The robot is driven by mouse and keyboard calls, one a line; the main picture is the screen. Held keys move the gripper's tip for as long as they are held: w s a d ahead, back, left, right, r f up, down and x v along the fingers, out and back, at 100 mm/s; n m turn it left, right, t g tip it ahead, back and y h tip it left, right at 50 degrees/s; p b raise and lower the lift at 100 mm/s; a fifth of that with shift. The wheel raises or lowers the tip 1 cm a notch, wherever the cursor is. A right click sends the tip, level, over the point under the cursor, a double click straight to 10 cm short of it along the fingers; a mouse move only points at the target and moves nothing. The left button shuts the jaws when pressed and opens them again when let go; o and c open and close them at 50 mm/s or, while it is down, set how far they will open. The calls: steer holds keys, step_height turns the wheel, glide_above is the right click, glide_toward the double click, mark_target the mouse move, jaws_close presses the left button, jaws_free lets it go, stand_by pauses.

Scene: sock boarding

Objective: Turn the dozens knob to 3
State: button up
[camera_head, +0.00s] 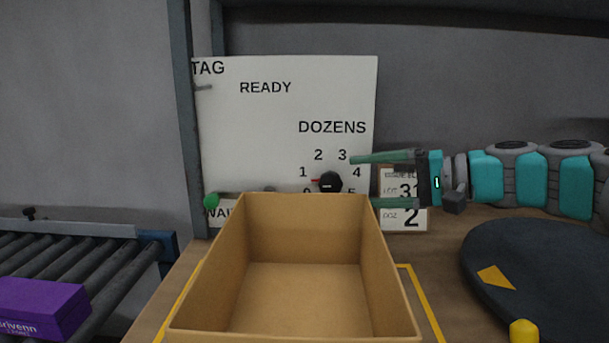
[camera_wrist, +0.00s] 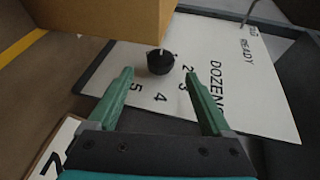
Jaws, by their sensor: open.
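The black dozens knob (camera_head: 330,182) sits on the white panel (camera_head: 240,130) under the word DOZENS, ringed by numbers. Its red pointer aims left, roughly between 1 and 0. In the wrist view the knob (camera_wrist: 160,62) shows just beyond the gap between the fingertips, and its pointer is hard to see. My gripper (camera_head: 362,181) is open, with green fingers reaching in from the right. One fingertip is above the knob's height near the 3, the other below it. The fingers appear apart from the knob.
An open cardboard box (camera_head: 180,331) stands in front of the panel and hides its lower edge; it is close beside the knob in the wrist view (camera_wrist: 100,18). A card (camera_head: 418,218) showing 31 and 2 stands behind my gripper. A dark round table (camera_head: 560,270) is at right.

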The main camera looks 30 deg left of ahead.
mark_target(331, 183)
steer(key=x, duration=0.7)
steer(key=shift+s+a+p, duration=0.1)
steer(key=shift+a+p, duration=0.05)
steer(key=shift+p, duration=0.2)
steer(key=shift+c, duration=0.2)
jaws_close()
steer(key=y+b, duration=0.1)
steer(key=b, duration=0.1)
steer(key=shift+f+m+b, duration=0.3)
steer(key=shift+b, duration=0.05)
steer(key=shift+r+g+y+b, duration=0.15)
steer(key=shift+g+y+b, duration=0.15)
steer(key=shift+y+b, duration=0.5)
steer(key=shift+m, duration=0.3)
steer(key=shift+r, duration=0.1)
steer(key=shift+o, duration=0.2)
jaws_free()
